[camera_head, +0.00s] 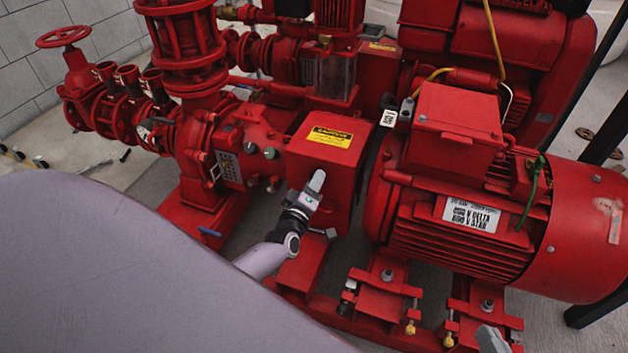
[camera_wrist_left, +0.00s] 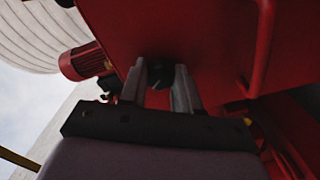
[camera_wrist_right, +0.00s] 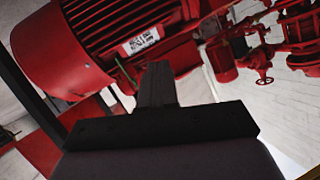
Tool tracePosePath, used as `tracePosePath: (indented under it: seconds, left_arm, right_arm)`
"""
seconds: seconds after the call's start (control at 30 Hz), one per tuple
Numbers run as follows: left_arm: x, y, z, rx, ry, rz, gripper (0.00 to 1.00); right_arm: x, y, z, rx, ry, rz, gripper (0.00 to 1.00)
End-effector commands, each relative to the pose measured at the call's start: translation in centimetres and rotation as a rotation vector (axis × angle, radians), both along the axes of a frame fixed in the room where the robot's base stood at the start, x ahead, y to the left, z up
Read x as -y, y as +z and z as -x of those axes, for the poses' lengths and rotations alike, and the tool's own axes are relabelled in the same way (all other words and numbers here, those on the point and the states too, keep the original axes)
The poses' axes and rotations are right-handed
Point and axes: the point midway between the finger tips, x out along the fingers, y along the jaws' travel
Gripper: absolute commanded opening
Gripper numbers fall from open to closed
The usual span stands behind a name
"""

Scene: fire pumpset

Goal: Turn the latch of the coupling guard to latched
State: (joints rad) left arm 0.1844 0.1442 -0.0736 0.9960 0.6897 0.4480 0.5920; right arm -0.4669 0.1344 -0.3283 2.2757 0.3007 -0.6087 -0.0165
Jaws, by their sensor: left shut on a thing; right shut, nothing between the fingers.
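The coupling guard (camera_head: 350,175) is a red box with a yellow warning label, between the pump and the motor. My left gripper (camera_head: 314,186) is at the guard's front face. In the left wrist view its two fingers (camera_wrist_left: 160,85) are closed on a small dark latch knob (camera_wrist_left: 160,73) against the red surface. The fingers hide the latch in the head view, and I cannot tell its turn angle. My right gripper (camera_head: 490,338) shows only as a grey tip at the bottom edge of the head view. In the right wrist view its fingers (camera_wrist_right: 157,80) are together and empty.
The red motor (camera_head: 470,205) stands right of the guard, and pump pipework with a handwheel (camera_head: 63,37) is at the left. A black post (camera_head: 608,135) stands at the far right. Red base brackets (camera_head: 385,295) with bolts lie below the motor.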

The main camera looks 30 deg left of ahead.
Motion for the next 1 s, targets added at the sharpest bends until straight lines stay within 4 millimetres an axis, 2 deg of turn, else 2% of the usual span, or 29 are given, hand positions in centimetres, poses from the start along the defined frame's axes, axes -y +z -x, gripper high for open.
tracePosePath:
  seconds: [0.27,0.6,1.0]
  left_arm:
    - [0.0,0.0,0.0,-0.063,0.001,-0.253,0.01]
    - [0.0,0.0,0.1,-0.125,0.000,-0.513,0.01]
    - [0.0,-0.1,0.1,-0.159,-0.001,-0.659,0.01]
  right_arm:
    - [0.9,-0.5,0.6,-0.018,-0.015,0.048,0.00]
    - [1.4,-0.3,0.7,-0.008,-0.022,0.082,0.00]
    - [1.7,-0.4,1.0,-0.012,-0.026,0.098,0.00]
